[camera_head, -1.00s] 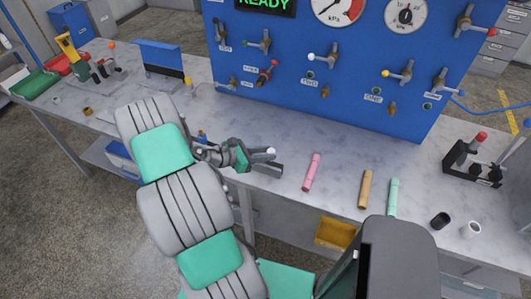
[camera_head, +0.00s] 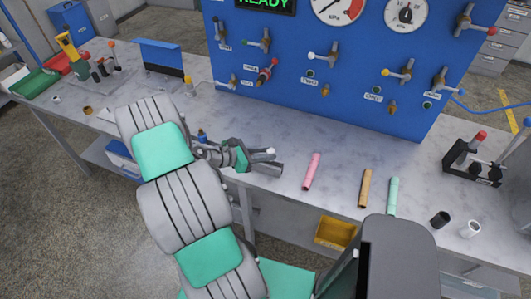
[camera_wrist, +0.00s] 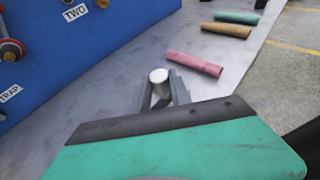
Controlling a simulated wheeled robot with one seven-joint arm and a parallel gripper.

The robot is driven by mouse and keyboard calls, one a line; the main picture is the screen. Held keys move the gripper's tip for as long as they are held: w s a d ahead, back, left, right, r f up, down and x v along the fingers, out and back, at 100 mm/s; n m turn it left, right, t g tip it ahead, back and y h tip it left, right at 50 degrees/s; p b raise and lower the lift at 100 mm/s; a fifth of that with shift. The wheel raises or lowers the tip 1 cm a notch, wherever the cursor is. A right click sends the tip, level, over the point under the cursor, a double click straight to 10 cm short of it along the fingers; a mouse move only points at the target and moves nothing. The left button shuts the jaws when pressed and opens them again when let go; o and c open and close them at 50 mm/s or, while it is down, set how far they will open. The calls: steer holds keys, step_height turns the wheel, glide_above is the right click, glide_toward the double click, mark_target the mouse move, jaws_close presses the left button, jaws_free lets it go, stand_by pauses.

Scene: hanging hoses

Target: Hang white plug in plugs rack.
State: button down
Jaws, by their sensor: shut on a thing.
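My gripper (camera_wrist: 160,92) is shut on a small white cylinder, the white plug (camera_wrist: 159,76), whose round pale end shows between the two fingers. In the head view my gripper (camera_head: 268,162) is low over the bench, left of the pink hose piece, and the white end of the plug (camera_head: 270,151) just shows at the fingers. The rest of the plug is hidden by the fingers. I cannot tell for sure which holder is the plugs rack. A small stand with black and orange-topped pieces (camera_head: 103,68) is at the far left of the bench. A blue upright board (camera_head: 160,54) stands beside it.
Pink (camera_head: 311,171), tan (camera_head: 365,188) and mint (camera_head: 393,196) hose pieces lie to the right on the bench. Black (camera_head: 440,219) and white (camera_head: 472,228) short cylinders stand farther right, near a black lever block (camera_head: 473,163). A blue valve panel (camera_head: 300,90) rises behind.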

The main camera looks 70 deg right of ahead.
mark_target(266, 164)
steer(key=shift+f+b, duration=0.95)
steer(key=shift+f, duration=0.7)
steer(key=c, duration=1.1)
jaws_free()
steer(key=b+v, duration=0.1)
steer(key=v, duration=0.7)
steer(key=shift+s, duration=0.1)
